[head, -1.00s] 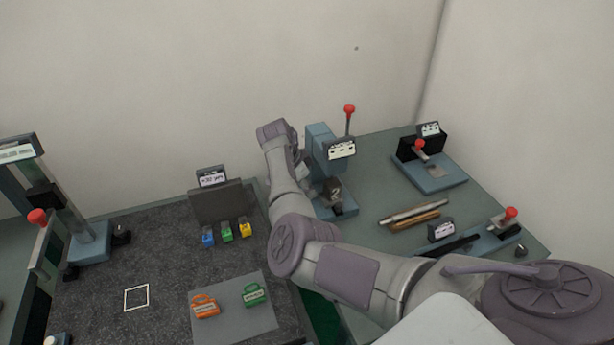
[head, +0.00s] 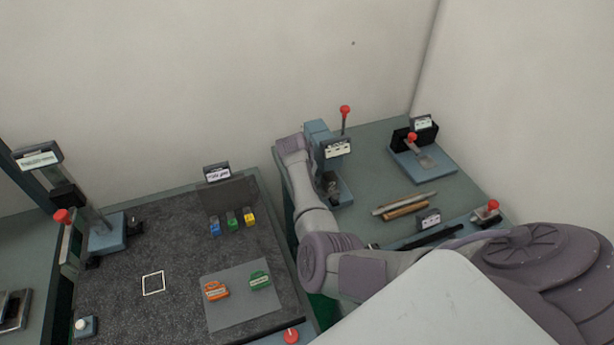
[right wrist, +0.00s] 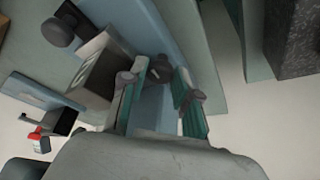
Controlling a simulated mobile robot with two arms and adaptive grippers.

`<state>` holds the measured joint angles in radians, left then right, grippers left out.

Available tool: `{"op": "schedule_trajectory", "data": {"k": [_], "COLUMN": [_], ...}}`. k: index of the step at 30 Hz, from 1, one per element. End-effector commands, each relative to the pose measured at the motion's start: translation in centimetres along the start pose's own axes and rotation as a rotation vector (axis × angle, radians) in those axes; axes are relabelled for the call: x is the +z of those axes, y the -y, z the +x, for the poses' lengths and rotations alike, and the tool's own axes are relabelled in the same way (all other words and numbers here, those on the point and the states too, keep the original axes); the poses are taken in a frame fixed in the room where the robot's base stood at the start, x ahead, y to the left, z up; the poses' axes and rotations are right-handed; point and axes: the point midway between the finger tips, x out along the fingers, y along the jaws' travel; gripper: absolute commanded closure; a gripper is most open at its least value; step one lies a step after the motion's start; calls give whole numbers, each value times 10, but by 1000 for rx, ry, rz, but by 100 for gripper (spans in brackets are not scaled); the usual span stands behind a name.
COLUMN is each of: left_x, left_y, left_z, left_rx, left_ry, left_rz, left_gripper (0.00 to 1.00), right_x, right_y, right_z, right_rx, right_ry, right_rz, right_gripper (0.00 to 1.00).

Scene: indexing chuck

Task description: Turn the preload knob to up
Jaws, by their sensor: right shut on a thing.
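The blue-grey fixture with a red-tipped lever (head: 317,130) stands at the back of the right-hand table in the head view, with a white label on it. My right arm reaches to its left side, and the arm hides the gripper there. In the right wrist view my right gripper (right wrist: 160,98) has its teal-padded fingers close on either side of a part at the blue-grey fixture (right wrist: 147,20). It is shut on what I take to be the preload knob; the fingers mostly hide it, and its pointing direction cannot be told. My left gripper is not in view.
A metal block (right wrist: 95,72) and a dark round knob (right wrist: 58,32) are close to the fingers. Rods (head: 405,205) and another red-knobbed fixture (head: 425,165) lie to the right. The left table holds a grey mat (head: 240,300) with orange and green tags.

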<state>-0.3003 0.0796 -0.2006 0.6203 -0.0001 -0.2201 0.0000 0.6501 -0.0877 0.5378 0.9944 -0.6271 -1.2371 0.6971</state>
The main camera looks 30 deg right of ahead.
Motion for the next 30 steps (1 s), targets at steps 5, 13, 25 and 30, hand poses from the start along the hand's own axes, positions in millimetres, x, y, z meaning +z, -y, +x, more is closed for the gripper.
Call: {"op": "schedule_trajectory", "data": {"k": [5,13,25,30], "left_x": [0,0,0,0], "left_y": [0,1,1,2], "left_z": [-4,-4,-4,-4], "left_rx": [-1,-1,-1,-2], "left_ry": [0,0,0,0], "left_rz": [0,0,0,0], "left_gripper": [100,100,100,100], "right_x": [-2,-2,-1,-1], "right_y": [-1,0,0,0], "right_z": [-1,0,0,0], "right_rx": [-12,-15,-14,-14], "right_ry": [-3,-4,-3,-2], "right_rz": [-27,-34,-33,-33], "right_gripper": [100,100,44,44]}}
